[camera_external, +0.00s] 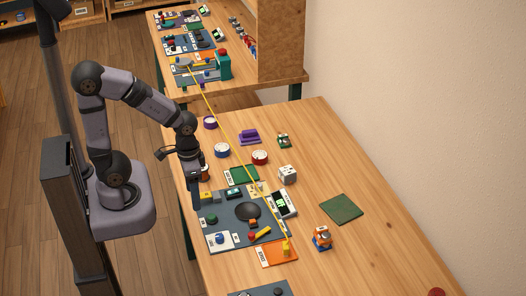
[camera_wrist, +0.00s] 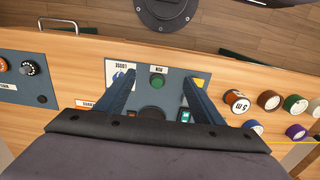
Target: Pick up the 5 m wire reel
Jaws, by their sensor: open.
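The 5 m wire reel (camera_wrist: 237,102) is a small orange-brown roll with a white label reading "5 m". It is on the wooden table, right of the dark grey panel in the wrist view. In the external view an orange-brown reel (camera_external: 205,173) shows partly behind my wrist. My gripper (camera_wrist: 160,80) is open and empty, its two dark blue fingers spread above the panel with the green knob. The reel is outside the fingers, to the right of the right one. In the external view my gripper (camera_external: 195,205) points down at the panel's left edge.
Close to the reel are a brown-red reel (camera_wrist: 269,100), a green reel (camera_wrist: 295,104), a blue reel (camera_wrist: 252,128) and a purple reel (camera_wrist: 296,132). A yellow line (camera_external: 235,130) stretches across the tables. The grey panel (camera_external: 225,230) carries knobs. The table's right side is mostly clear.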

